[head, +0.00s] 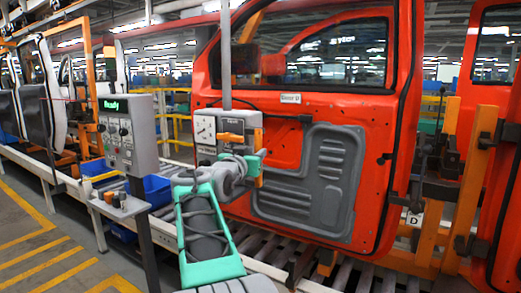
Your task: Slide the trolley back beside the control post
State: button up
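The trolley appears to be the pale grey box (206,130) with a round gauge and orange parts, hanging on a grey vertical pole in front of the orange-red door. The control post (130,135) stands to its left, a grey box with knobs and a green "Ready" display on a dark leg. A clear gap lies between the two boxes. My arm reaches up from the bottom middle. My gripper (247,165) is at the lower right of the trolley box, close against its orange parts. My wrist partly hides the fingers, and I cannot tell whether they are closed on anything.
The orange-red door (290,150) with a grey inner panel stands close behind the trolley. A roller conveyor (262,244) runs beneath it. Blue bins (157,188) sit behind the control post. A small shelf (120,207) juts from the post. Striped floor lies at left.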

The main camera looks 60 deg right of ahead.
jog(key=p+x, duration=0.2)
jog(key=x, duration=0.5)
jog(key=shift+w, duration=0.15)
jog(key=shift+a, duration=0.1)
grip_shut()
dwell(1.0)
